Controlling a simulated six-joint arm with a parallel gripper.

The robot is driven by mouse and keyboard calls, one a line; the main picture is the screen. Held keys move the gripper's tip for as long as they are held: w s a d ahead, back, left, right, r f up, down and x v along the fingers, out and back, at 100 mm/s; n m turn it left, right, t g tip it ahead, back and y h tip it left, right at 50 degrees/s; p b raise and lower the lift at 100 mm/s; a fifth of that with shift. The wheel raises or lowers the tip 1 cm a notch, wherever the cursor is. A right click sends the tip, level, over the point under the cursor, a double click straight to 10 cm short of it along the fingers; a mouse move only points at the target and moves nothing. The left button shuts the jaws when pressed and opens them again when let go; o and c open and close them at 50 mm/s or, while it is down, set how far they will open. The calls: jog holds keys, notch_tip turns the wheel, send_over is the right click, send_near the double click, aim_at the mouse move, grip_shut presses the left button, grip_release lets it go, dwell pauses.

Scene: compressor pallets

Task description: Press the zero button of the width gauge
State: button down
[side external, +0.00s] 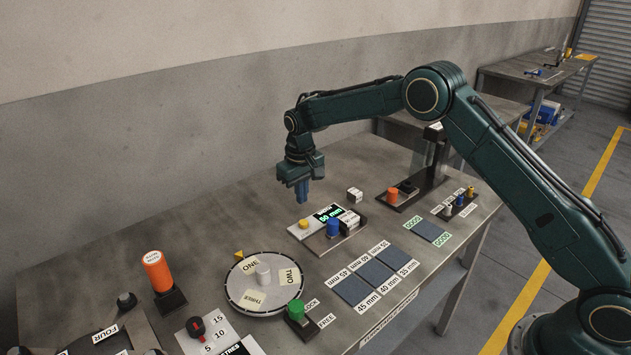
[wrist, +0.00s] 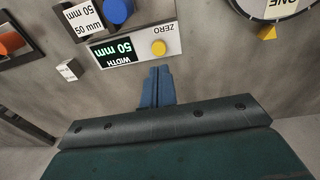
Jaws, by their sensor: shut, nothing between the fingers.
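The width gauge (side external: 325,223) is a light plate on the table with a dark display reading 50 mm in green. Its yellow zero button (side external: 303,224) sits at the plate's left end. In the wrist view the button (wrist: 159,47) is next to the word ZERO, and the display (wrist: 117,50) is to its left. My gripper (side external: 302,200) is shut and empty, pointing down above the table near the button. In the wrist view my gripper's blue fingers (wrist: 158,72) lie together just below the button, apart from it.
A blue knob (side external: 333,228) stands beside the display, with a white 50 mm block (side external: 349,222) to its right. A small white block (side external: 355,195) lies behind. A round dial (side external: 264,284) marked ONE, TWO, THREE is front left.

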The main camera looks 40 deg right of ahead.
jog(key=shift+s+a+r, duration=0.1)
jog(key=shift+r, duration=1.35)
jog(key=shift+s+a+r, duration=0.1)
jog(key=shift+r, duration=1.3)
jog(key=shift+r, duration=0.1)
jog(key=s+d+r+t, duration=0.2)
jog(key=s+d+r, duration=0.1)
jog(key=s+r, duration=1.65)
jog(key=s+f+t, duration=0.1)
jog(key=s+f, duration=0.1)
jog(key=s, duration=0.9)
jog(key=s+f+t, duration=0.1)
jog(key=s, duration=1.1)
jog(key=shift+s+d+f+t+y, duration=0.15)
jog(key=shift+d+f+t+y, duration=0.15)
jog(key=shift+f+t, duration=0.1)
